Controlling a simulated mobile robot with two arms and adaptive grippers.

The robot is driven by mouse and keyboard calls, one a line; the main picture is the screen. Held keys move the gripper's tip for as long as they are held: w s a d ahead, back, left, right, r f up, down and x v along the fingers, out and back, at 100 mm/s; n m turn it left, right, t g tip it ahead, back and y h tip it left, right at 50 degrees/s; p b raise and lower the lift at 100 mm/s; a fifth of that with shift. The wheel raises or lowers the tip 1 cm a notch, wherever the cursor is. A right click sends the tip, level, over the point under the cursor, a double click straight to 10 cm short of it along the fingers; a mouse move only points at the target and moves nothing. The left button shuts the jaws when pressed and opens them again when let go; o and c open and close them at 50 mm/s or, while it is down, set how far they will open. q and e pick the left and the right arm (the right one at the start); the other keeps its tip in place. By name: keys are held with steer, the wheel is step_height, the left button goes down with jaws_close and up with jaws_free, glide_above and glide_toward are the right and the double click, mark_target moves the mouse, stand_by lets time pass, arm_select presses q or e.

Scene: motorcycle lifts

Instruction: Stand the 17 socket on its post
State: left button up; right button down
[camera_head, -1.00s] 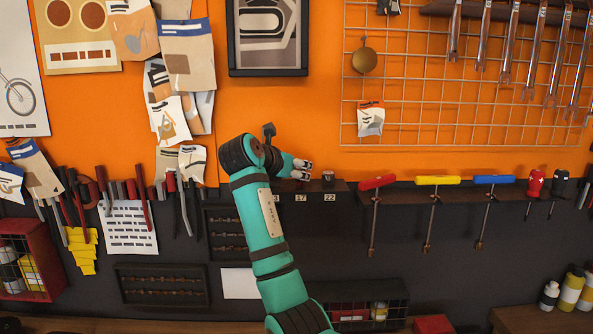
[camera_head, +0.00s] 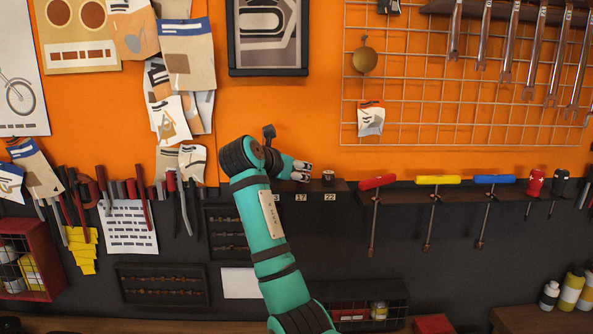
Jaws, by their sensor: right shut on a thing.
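The dark socket rail (camera_head: 345,198) runs along the top of the black panel, with small white labels. The 17 label (camera_head: 301,197) and the 22 label (camera_head: 330,197) are readable. A dark socket (camera_head: 328,179) stands upright above the 22 label. My right gripper (camera_head: 304,172) is at the rail, directly above the 17 label and left of that socket. It is shut on the 17 socket, which is mostly hidden by the fingers. I cannot tell whether the socket is around its post or just over it. My left gripper is not in view.
T-handle tools with red (camera_head: 377,182), yellow (camera_head: 437,180) and blue (camera_head: 494,179) grips hang right of the rail. Pliers hang at the left. The orange wall is close behind the gripper. A wire grid (camera_head: 440,120) is above right.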

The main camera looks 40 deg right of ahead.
steer(key=shift+f, duration=0.55)
steer(key=c, duration=0.9)
jaws_free()
steer(key=shift+a, duration=0.1)
steer(key=v, duration=1.1)
steer(key=shift+s+a+r, duration=0.15)
steer(key=shift+a+r, duration=0.05)
steer(key=shift+a, duration=0.15)
